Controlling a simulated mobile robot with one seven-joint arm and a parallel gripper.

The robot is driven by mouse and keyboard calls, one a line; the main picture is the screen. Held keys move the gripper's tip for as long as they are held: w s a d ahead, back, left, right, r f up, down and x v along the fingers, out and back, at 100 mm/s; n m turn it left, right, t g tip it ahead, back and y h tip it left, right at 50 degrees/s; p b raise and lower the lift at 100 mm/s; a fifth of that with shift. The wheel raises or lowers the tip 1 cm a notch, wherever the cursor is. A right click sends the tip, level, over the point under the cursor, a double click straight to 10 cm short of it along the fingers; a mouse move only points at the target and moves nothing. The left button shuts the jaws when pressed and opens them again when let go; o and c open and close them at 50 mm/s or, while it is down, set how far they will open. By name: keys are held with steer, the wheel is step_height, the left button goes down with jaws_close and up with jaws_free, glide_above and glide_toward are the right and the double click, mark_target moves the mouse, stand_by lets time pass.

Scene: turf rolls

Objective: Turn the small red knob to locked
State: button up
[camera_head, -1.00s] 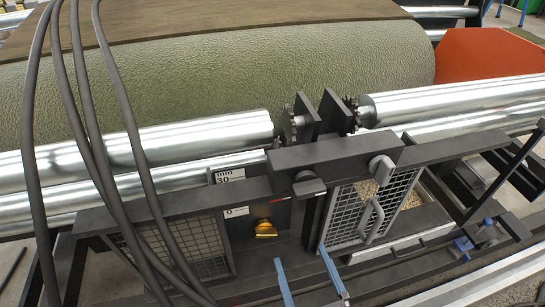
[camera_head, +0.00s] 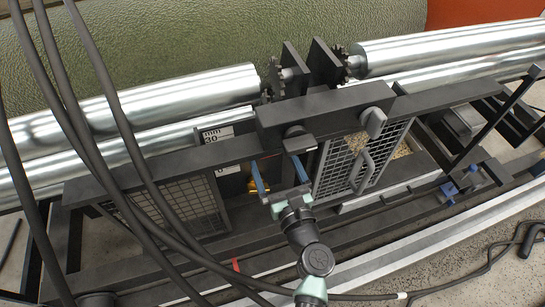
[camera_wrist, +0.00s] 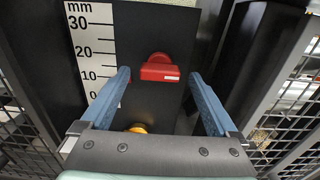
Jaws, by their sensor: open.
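The red knob (camera_wrist: 160,70) shows in the wrist view on a dark panel, its wide bar lying roughly crosswise with a small white label on its front. It is hidden in the head view. My gripper (camera_wrist: 160,74) is open, with one blue finger on each side of the knob in the picture; I cannot tell how far the fingertips are from the panel. In the head view my gripper (camera_head: 275,160) reaches in under the dark beam. A yellow knob (camera_wrist: 138,128) sits lower on the panel, partly hidden by my gripper.
A white millimetre scale (camera_wrist: 92,45) stands left of the red knob. Mesh guards (camera_head: 350,165) flank the panel. The dark beam (camera_head: 325,112) with handles overhangs it. Metal rollers (camera_head: 190,95) lie behind, and black cables (camera_head: 75,110) cross the left side.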

steer(key=shift+w+a, duration=0.15)
steer(key=shift+w, duration=0.25)
steer(key=c, duration=1.4)
steer(key=shift+n+b, duration=5.8)
steer(key=shift+n, duration=3.2)
